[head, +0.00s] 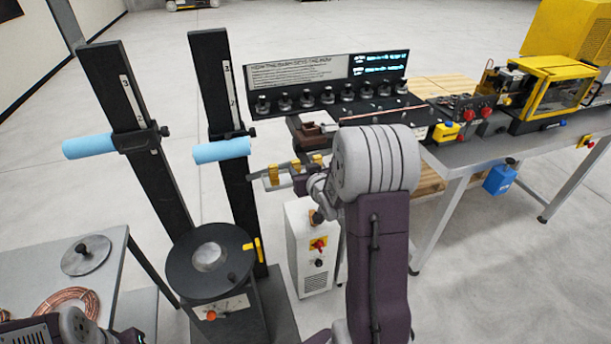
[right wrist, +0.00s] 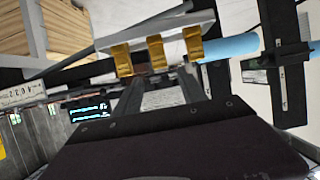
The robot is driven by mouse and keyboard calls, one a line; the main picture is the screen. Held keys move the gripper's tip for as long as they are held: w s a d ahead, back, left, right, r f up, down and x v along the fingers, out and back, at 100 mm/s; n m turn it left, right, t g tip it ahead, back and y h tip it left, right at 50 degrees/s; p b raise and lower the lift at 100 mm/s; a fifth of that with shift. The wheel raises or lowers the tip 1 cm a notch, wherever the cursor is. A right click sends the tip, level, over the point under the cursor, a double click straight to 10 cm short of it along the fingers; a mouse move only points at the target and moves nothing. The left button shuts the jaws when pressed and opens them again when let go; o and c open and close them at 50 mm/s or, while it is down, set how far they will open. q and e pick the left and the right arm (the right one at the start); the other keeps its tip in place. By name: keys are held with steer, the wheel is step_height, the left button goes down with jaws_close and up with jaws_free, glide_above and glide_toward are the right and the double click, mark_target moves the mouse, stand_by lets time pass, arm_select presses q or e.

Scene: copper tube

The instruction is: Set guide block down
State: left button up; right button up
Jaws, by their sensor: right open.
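My right gripper (head: 305,181) is open, just in front of a pale bar (head: 285,181) with yellow rollers (head: 296,165). In the right wrist view the dark fingers (right wrist: 168,88) stand apart, with the yellow rollers (right wrist: 155,54) just beyond their tips. I see no block clearly held between the fingers. A brown block (head: 313,129) sits on the near left end of the bench, behind the rollers; I cannot tell whether it is the guide block. My right forearm hides part of the bench. My left gripper is not in view.
Two black posts (head: 213,75) carry light blue rolls (head: 222,150). A round dark turntable (head: 180,268) stands below them. A row of dark tooling pieces (head: 327,95) lines the bench back. A yellow machine (head: 555,90) is at right. A copper coil (head: 65,305) lies on the left table.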

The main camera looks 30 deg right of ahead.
steer(key=shift+v, duration=1)
steer(key=s+a+f+n+g+y+b, duration=0.1)
steer(key=s+a+f+g, duration=0.5)
steer(key=s, duration=0.5)
steer(key=s+a+f+n+g+y+b, duration=0.1)
steer(key=s+a+f+g, duration=0.4)
steer(key=s+a, duration=0.6)
steer(key=shift+f+n+g+y, duration=0.3)
steer(key=shift+f+g+y, duration=0.1)
steer(key=shift+f+y, duration=0.4)
steer(key=shift+a+f, duration=0.1)
steer(key=shift+a, duration=0.05)
